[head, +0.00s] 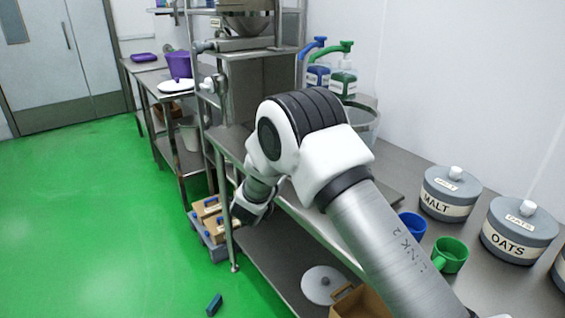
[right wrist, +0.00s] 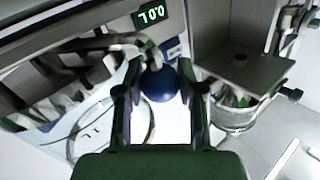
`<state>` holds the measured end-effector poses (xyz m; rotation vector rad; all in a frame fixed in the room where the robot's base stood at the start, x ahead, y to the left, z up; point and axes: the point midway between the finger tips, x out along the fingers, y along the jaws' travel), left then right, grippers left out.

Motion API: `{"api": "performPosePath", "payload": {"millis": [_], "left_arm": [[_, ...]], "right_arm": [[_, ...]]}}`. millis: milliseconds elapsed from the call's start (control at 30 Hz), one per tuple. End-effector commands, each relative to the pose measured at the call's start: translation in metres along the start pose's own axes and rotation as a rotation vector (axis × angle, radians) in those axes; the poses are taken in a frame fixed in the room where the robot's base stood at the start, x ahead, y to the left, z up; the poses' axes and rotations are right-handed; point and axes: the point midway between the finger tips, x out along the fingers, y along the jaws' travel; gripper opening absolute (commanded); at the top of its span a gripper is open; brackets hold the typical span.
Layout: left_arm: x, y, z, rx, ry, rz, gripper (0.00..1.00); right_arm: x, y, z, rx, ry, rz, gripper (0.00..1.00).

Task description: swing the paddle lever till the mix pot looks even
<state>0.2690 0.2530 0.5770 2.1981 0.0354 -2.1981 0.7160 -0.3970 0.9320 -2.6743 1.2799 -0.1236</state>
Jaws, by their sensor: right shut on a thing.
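My right gripper (right wrist: 160,76) is shut on a blue ball knob (right wrist: 158,84) in the right wrist view, with one finger on each side of it. A clear round vessel (right wrist: 234,117) shows at the right of the wrist view. Its contents cannot be judged, and I cannot tell whether it is the mix pot. In the head view my right arm covers the middle of the bench and the knob is hidden. My left gripper is not in view.
A small green-lit display (right wrist: 150,17) sits above the knob. On the bench stand the malt pot (head: 450,192), the oats pot (head: 519,230), a blue cup (head: 412,226) and a green mug (head: 450,254). Two pump bottles (head: 342,78) stand behind my arm. The green floor at left is mostly clear.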

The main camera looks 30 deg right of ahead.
Motion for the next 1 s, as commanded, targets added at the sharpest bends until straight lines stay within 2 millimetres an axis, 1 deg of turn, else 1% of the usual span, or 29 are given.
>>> {"api": "performPosePath", "payload": {"millis": [433, 467, 500, 533, 867, 967, 1000], "left_arm": [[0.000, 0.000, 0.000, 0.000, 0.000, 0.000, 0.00], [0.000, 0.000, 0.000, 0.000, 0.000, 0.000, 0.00], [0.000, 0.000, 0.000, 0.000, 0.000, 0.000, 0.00], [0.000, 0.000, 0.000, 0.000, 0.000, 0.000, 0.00], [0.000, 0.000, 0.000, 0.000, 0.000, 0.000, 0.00], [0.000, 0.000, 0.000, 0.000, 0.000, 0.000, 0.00], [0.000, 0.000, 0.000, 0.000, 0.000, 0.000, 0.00]], "right_arm": [[0.000, 0.000, 0.000, 0.000, 0.000, -0.002, 0.00], [0.000, 0.000, 0.000, 0.000, 0.000, -0.002, 0.44], [0.000, 0.000, 0.000, 0.000, 0.000, -0.002, 0.58], [0.000, 0.000, 0.000, 0.000, 0.000, -0.002, 0.63], [-0.002, 0.000, 0.000, -0.001, 0.000, -0.002, 0.63], [-0.014, -0.002, 0.000, -0.001, -0.001, -0.006, 0.63], [-0.021, -0.002, 0.000, -0.002, -0.001, -0.005, 0.63]]}}
